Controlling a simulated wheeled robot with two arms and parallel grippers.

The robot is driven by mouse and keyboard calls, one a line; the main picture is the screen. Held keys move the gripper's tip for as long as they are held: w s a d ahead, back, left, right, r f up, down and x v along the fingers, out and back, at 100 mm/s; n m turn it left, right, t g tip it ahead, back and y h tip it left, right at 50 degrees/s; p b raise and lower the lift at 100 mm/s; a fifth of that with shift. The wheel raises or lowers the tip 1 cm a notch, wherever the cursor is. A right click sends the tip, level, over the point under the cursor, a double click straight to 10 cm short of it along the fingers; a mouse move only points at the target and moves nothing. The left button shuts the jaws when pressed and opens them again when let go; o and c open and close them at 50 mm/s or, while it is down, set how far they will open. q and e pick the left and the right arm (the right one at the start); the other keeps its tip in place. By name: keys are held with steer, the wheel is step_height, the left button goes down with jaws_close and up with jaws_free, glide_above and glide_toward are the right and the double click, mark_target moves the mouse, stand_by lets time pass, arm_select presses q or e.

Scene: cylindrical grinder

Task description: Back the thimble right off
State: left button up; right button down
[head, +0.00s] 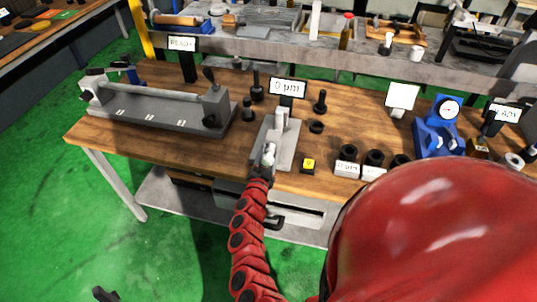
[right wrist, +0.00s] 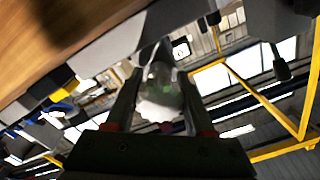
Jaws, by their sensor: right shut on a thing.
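The micrometer (head: 281,128) stands on a grey plate on the wooden bench, beneath a display reading "0 µm" (head: 287,87). Its thimble is at the near end, at my right gripper (head: 268,168). In the right wrist view my right gripper (right wrist: 158,82) has a finger on each side of the pale, shiny thimble (right wrist: 160,88) and is shut on it. The fingers hide part of the thimble in the head view. A small dark part at the bottom left edge may be my left gripper; its jaws cannot be made out.
A long grey fixture (head: 150,112) stands left on the bench. Black plug-like parts (head: 320,102) and a yellow-topped block (head: 308,165) are close to the right of the micrometer. A blue dial gauge stand (head: 437,132) is farther right. Bare wood lies left of the plate.

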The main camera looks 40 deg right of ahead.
steer(key=shift+c, duration=1.3)
jaws_free()
steer(key=shift+f, duration=0.1)
steer(key=shift+s+a, duration=0.3)
steer(key=shift+a, duration=0.15)
steer(key=b+v, duration=0.3)
steer(key=v, duration=1.3)
steer(key=shift+s, duration=0.25)
steer(key=shift+a, duration=0.1)
